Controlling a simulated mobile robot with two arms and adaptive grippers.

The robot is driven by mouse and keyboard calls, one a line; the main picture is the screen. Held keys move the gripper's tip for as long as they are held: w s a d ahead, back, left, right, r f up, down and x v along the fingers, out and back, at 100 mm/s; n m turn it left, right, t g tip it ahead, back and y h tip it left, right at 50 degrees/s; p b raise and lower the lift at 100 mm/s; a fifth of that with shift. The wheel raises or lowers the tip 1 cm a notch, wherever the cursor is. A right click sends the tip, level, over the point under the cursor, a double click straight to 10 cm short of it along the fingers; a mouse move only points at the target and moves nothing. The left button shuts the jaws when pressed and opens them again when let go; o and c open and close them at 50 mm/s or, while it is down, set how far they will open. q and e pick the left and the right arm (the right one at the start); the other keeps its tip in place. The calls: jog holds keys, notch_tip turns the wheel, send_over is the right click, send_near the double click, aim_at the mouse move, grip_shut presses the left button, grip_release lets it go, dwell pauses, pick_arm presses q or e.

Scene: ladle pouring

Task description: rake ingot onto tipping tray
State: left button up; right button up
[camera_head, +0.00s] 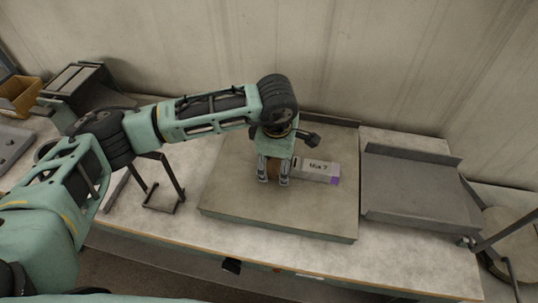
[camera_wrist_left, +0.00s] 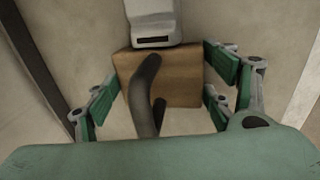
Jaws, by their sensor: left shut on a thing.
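A light grey bar with a "Mix 7" label and a purple end (camera_head: 317,171), which looks like the ingot, lies on a flat grey-beige plate (camera_head: 230,200). My left gripper (camera_head: 273,181) points down at the bar's left end. It is shut on a brown block (camera_wrist_left: 180,78), which shows between its fingers in the left wrist view. A grey end piece (camera_wrist_left: 152,22) meets the block there; I cannot tell whether it belongs to the bar. The grey tray (camera_head: 415,190), apparently the tipping tray, stands to the right of the plate. No rake is clearly recognisable. My right gripper is not in view.
A dark metal stand (camera_head: 160,190) is left of the plate. A dark machine (camera_head: 85,90) and an orange-brown bin (camera_head: 20,95) are at the far left. A dark frame and a round top (camera_head: 512,235) are at the right. A wall closes the back.

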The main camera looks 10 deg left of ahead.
aim_at(312, 166)
pick_arm(q)
jog(key=shift+d+p, duration=0.65)
jog(key=shift+d, duration=3.55)
jog(key=shift+d+f+b, duration=0.1)
jog(key=shift+d+b, duration=3.1)
jog(key=shift+d, duration=2.1)
jog(key=shift+d+b, duration=1.1)
jog(key=shift+d, duration=0.9)
jog(key=shift+d+b, duration=1.15)
jog(key=shift+d, duration=1.5)
jog(key=shift+a, duration=0.75)
jog(key=shift+a+r+p, duration=0.3)
jog(key=shift+a+r, duration=0.2)
jog(key=shift+r, duration=0.1)
notch_tip(312, 166, up, 2)
jog(key=shift+p, duration=0.4)
jog(key=shift+a+r+p, duration=0.2)
jog(key=shift+r+p, duration=0.25)
jog(key=shift+r, duration=0.55)
jog(key=shift+a+r+p, duration=0.2)
jog(key=shift+r+p, duration=0.2)
jog(key=shift+r, duration=0.6)
